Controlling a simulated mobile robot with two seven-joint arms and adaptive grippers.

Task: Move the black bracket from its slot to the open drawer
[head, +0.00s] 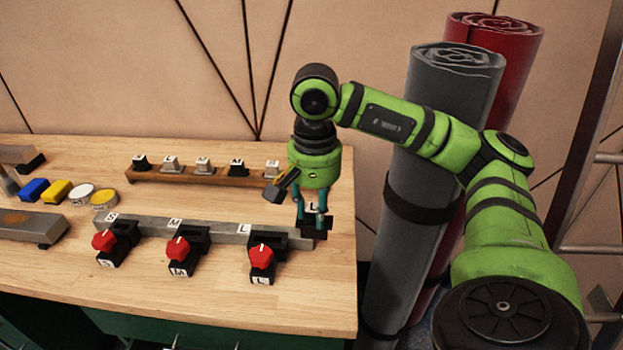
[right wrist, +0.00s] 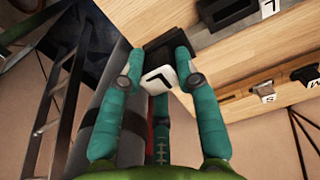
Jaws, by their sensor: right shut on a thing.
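A black bracket (head: 314,232) with a white label is between the fingers of my right gripper (head: 313,217), near the right end of the grey rail (head: 208,229). The gripper points down and is shut on the bracket. In the head view I cannot tell whether the bracket still touches the rail. The right wrist view shows the bracket (right wrist: 166,46) between both teal fingers (right wrist: 158,60), its white label facing the camera. The green cabinet front (head: 135,326) shows below the table edge; an open drawer cannot be made out clearly. My left gripper is out of view.
Several black brackets, including one with a red knob (head: 262,258), sit along the grey rail. A wooden rack (head: 200,178) with labelled blocks is behind. Coloured pieces lie at left. A grey roll (head: 425,170) stands right of the table. The front right tabletop (head: 315,290) is clear.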

